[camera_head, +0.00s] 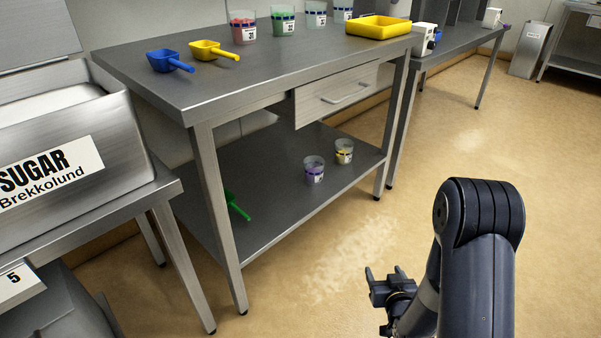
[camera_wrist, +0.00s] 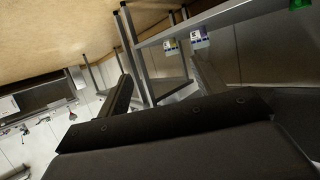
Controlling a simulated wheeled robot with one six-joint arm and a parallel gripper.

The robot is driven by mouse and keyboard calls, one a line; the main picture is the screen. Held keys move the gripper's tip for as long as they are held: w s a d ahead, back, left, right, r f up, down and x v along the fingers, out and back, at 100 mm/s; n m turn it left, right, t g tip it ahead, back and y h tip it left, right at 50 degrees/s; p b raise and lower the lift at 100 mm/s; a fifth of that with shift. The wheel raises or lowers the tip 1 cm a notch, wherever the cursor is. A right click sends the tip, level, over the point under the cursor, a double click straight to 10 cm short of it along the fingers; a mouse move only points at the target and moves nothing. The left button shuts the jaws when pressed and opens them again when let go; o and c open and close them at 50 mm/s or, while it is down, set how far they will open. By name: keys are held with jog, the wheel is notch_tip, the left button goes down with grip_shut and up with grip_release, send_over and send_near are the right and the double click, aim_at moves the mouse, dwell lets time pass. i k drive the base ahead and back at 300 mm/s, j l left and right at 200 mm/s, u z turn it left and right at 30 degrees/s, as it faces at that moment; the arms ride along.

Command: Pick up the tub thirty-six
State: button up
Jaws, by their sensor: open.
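Several clear tubs with white labels stand in view, and I cannot read their numbers surely. On the table top stand a tub with red contents (camera_head: 242,28), one with green contents (camera_head: 283,22), and two pale ones (camera_head: 315,14) (camera_head: 342,11). On the lower shelf stand a purple tub (camera_head: 314,170) and a yellow tub (camera_head: 344,151). In the wrist view the yellow tub (camera_wrist: 171,46) and purple tub (camera_wrist: 199,40) also show. My gripper (camera_head: 384,279) is open and empty, in front of the table and apart from every tub.
The steel table (camera_head: 230,84) has a drawer (camera_head: 336,96) under its top and a lower shelf (camera_head: 290,205). Blue (camera_head: 165,61) and yellow (camera_head: 211,50) scoops and a yellow tray (camera_head: 379,27) lie on top. A green scoop (camera_head: 236,206) lies below. The floor ahead is clear.

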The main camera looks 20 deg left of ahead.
aim_at(314, 167)
jog(key=i+u, duration=0.45)
jog(key=i+l+u, duration=0.15)
jog(key=u, duration=0.3)
jog(key=i+l+u, duration=0.15)
jog(key=i+l, duration=0.75)
jog(key=i, duration=0.1)
